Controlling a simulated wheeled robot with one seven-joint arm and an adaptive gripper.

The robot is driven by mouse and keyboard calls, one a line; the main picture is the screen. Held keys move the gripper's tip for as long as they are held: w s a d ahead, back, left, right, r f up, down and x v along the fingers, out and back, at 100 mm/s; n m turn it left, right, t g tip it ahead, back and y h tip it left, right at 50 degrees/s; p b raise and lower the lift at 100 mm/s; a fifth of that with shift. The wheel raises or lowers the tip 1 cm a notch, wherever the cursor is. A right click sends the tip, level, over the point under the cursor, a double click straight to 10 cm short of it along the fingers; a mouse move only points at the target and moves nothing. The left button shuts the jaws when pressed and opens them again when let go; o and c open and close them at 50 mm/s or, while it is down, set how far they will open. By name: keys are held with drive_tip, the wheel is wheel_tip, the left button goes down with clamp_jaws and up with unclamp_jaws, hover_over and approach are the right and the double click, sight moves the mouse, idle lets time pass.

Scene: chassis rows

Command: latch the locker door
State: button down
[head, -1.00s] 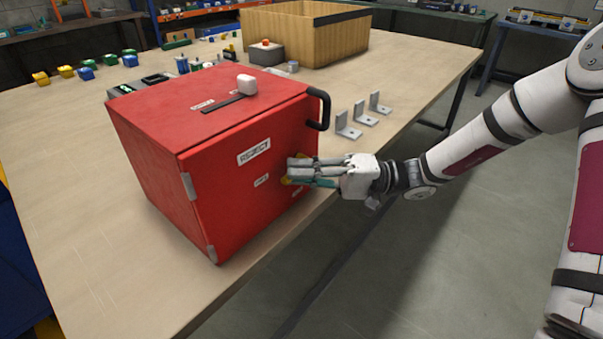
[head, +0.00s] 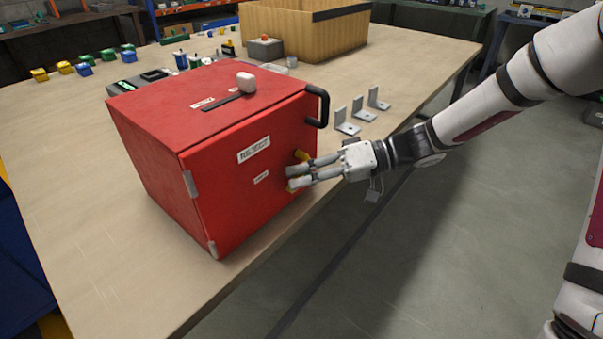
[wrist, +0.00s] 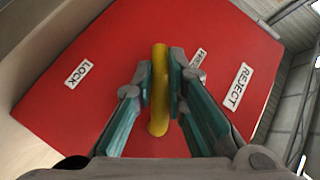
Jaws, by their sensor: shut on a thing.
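The red locker (head: 160,115) stands on the table, and its door (head: 235,190) with the REJECT label is shut flush as far as I can see. A yellow latch handle (head: 302,156) sits on the door near its right edge; it also shows in the wrist view (wrist: 159,88). My gripper (head: 292,177) is at the latch, its fingers on either side of the handle. In the wrist view my gripper (wrist: 160,85) is shut on the yellow handle. A LOCK label (wrist: 77,73) shows to the left of the handle there. Part of the handle is hidden behind the fingers.
A black grab handle (head: 319,106) sticks out at the locker's upper right edge. Several metal brackets (head: 347,122) stand on the table (head: 90,215) to the right. A wooden crate (head: 290,32) stands behind.

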drive_tip(key=n+t+h+b, duration=0.1)
drive_tip(key=w+f+n+t+h+b, duration=0.1)
drive_tip(key=h+b, duration=0.1)
drive_tip(key=d+n+t+h+b, duration=0.1)
drive_tip(key=b, duration=0.1)
drive_tip(key=shift+w+f, duration=0.2)
drive_tip(key=shift+f, duration=0.1)
drive_tip(key=n+t+h+b, duration=0.1)
drive_tip(key=b, duration=0.2)
drive_tip(key=w+d+n+t+h+b, duration=0.1)
drive_tip(key=b, duration=0.3)
drive_tip(key=shift+t+h, duration=0.3)
drive_tip(key=shift+h, duration=0.1)
drive_tip(key=shift+w, duration=0.1)
drive_tip(key=c, duration=1.6)
unclamp_jaws()
drive_tip(key=v, duration=1.2)
